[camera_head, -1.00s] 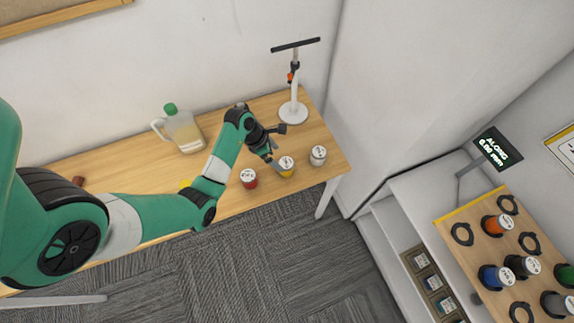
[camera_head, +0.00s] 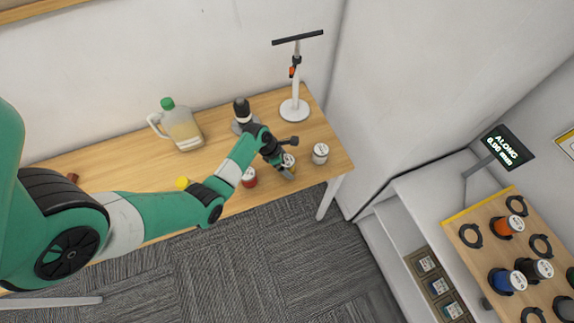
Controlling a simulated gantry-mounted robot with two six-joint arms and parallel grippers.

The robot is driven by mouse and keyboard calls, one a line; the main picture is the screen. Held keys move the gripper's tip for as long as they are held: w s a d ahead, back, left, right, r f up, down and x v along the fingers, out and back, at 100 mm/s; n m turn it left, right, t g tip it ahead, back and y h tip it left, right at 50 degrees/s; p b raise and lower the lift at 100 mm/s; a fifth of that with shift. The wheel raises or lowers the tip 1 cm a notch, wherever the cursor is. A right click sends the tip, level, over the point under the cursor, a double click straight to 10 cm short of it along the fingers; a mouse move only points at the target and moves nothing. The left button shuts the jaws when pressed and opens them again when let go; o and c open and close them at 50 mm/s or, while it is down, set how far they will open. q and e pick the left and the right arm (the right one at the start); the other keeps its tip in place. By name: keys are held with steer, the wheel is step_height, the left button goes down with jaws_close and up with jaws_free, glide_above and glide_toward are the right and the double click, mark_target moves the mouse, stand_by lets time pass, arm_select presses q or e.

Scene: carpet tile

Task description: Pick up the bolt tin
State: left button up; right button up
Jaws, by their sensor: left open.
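Three small tins with white lids stand near the right end of the wooden table: a red one (camera_head: 249,178), a yellow one (camera_head: 290,161) and a pale grey one (camera_head: 320,153). Their labels are too small to read, so I cannot tell which is the bolt tin. My left gripper (camera_head: 288,160) is open at the yellow tin and partly covers it. I cannot tell whether the fingers touch it. The red tin is left of the gripper, the grey tin right of it. My right gripper is out of view.
A jug with a green cap (camera_head: 180,126), a dark bottle (camera_head: 241,112) and a white stand (camera_head: 294,106) are along the table's back. Another yellow thing (camera_head: 182,183) is partly behind my arm.

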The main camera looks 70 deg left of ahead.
arm_select(q)
jaws_close()
stand_by(0.3)
steer(key=shift+r, duration=0.15)
